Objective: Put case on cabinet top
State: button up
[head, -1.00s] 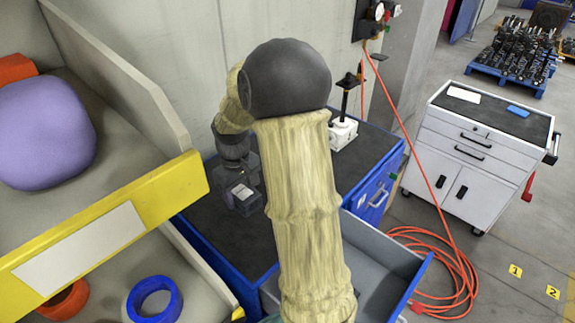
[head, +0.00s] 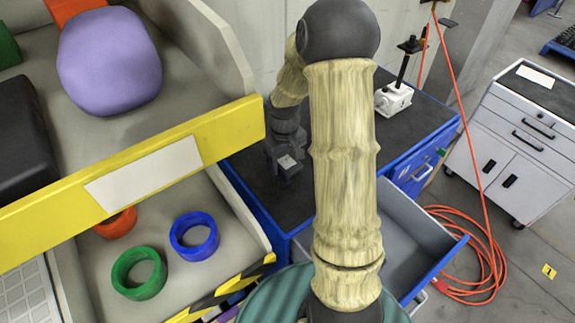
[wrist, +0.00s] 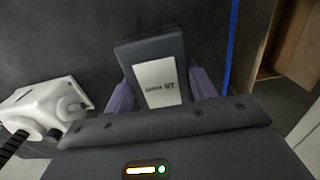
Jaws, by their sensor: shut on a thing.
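The case is a small dark box with a white label; it shows in the wrist view (wrist: 155,48) and, small, in the head view (head: 290,168). My gripper (wrist: 163,88) is shut on it, with a purple finger on each side. In the head view my gripper (head: 285,148) points down at the left part of the cabinet's dark top (head: 420,112). The case is over or on this top; I cannot tell whether it touches. My arm hides part of the top.
A white screw jack (head: 393,98) stands on the cabinet top to the right. A grey drawer (head: 395,240) is open in front. A yellow-edged shelf rack (head: 130,170) stands close on the left. An orange cable (head: 470,240) hangs and coils right of the cabinet.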

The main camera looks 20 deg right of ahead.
aim_at(285, 160)
jog(key=shift+d, duration=0.1)
jog(key=shift+f+p, duration=0.45)
jog(key=shift+f, duration=1.4)
jog(key=shift+f, duration=0.15)
jog(key=o, duration=1.2)
notch_tip(285, 160, up, 12)
jog(key=shift+r+b, duration=0.2)
jog(key=shift+b, duration=0.8)
